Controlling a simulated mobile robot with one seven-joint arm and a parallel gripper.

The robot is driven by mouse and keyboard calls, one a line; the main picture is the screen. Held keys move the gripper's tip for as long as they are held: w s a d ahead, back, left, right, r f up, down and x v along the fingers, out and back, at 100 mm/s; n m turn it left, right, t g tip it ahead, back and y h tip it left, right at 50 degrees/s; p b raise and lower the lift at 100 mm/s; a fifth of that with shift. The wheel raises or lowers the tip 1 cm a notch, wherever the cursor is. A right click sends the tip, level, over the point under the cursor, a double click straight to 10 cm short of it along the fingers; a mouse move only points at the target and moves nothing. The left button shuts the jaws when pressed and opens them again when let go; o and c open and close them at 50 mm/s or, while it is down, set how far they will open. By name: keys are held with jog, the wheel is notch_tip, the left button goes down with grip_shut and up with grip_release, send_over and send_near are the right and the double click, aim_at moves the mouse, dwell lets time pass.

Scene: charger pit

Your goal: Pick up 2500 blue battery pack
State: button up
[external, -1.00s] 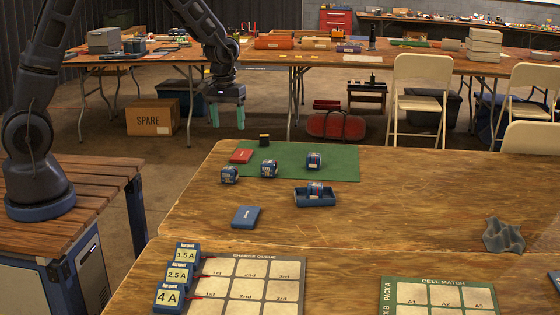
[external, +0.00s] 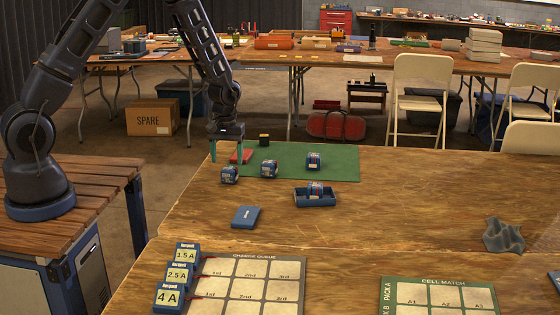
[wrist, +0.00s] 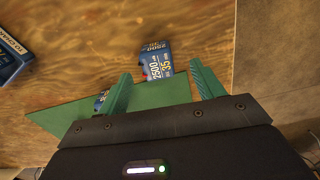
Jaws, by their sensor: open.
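A blue battery pack marked 2500 (wrist: 155,65) stands on bare wood in the wrist view, beyond the fingertips and between their lines. I take it to be the leftmost blue pack (external: 229,175) in the external view, just off the green mat's left edge. My gripper (external: 226,158) is open and empty, above and behind that pack. In the wrist view its green fingers (wrist: 160,74) are spread apart. Two more blue packs, a middle one (external: 269,168) and a right one (external: 314,160), sit on the mat; their markings are unreadable.
A flat blue box (external: 246,217) lies nearer. The table's left edge is close to the pack.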

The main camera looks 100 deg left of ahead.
aim_at(229, 168)
jog(key=shift+w+a+f, duration=0.1)
jog(key=shift+w+f, duration=0.05)
jog(key=shift+f, duration=1.2)
jog(key=shift+w+a+f, duration=0.1)
jog(key=shift+f, duration=1.2)
jog(key=c, duration=1.2)
